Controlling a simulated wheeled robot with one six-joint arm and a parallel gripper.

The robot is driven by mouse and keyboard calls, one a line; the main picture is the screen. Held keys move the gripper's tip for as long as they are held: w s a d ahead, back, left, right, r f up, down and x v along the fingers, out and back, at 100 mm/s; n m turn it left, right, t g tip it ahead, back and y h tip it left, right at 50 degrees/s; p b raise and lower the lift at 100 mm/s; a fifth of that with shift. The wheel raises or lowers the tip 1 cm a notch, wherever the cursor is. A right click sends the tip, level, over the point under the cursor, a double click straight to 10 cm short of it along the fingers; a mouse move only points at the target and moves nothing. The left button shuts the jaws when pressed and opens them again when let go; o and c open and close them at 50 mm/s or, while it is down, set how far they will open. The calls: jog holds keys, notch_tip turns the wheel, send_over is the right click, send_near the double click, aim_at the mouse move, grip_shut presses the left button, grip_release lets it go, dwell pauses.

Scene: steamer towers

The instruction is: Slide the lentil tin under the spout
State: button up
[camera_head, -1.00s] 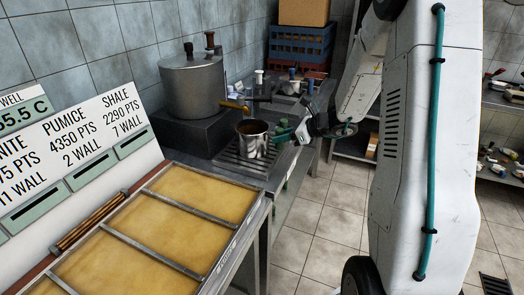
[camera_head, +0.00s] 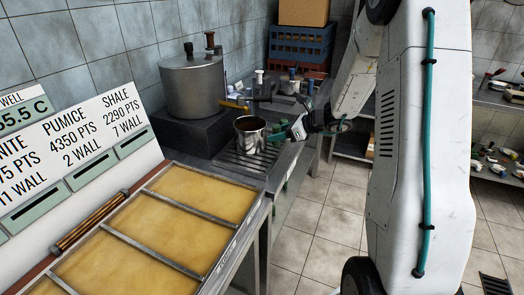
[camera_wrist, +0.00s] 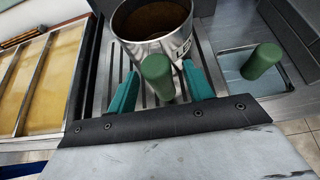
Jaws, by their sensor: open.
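The lentil tin (camera_head: 250,138) is a shiny metal can with brown contents, upright on the slatted grate. It stands just in front of and below the brass spout (camera_head: 236,106) of the big pot. In the wrist view the tin (camera_wrist: 180,42) is cut off at the top edge. My gripper (camera_head: 277,133) is at the tin's right side. In the wrist view my gripper (camera_wrist: 160,82) is open, its teal fingers spread. A green cylinder (camera_wrist: 155,75) is between them, against the tin's near side; I cannot tell whether it is attached to the tin.
The large pot (camera_head: 192,85) stands on a dark block behind the tin. The slatted grate (camera_head: 243,165) has bare room in front. A second green cylinder (camera_wrist: 262,60) stands to the right. A tray of yellow panels (camera_head: 160,220) lies in front. Crates (camera_head: 301,45) are stacked behind.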

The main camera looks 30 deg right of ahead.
jog(key=v, duration=0.8)
jog(key=s+a+r+n+g+h, duration=0.2)
jog(key=s+a+n, duration=0.4)
jog(key=s+n, duration=0.3)
jog(key=s+a+r+n+g+h, duration=0.3)
jog(key=s+a+r+n, duration=0.2)
jog(key=s+n, duration=0.5)
jog(key=s+a+r+n+g+h, duration=0.2)
jog(key=s+a+r+n+g, duration=0.1)
jog(key=s+a+n, duration=0.6)
jog(key=s, duration=0.4)
jog(key=shift+s+a+r+h, duration=0.15)
jog(key=shift+a+r+h, duration=0.05)
jog(key=shift+r+h, duration=0.1)
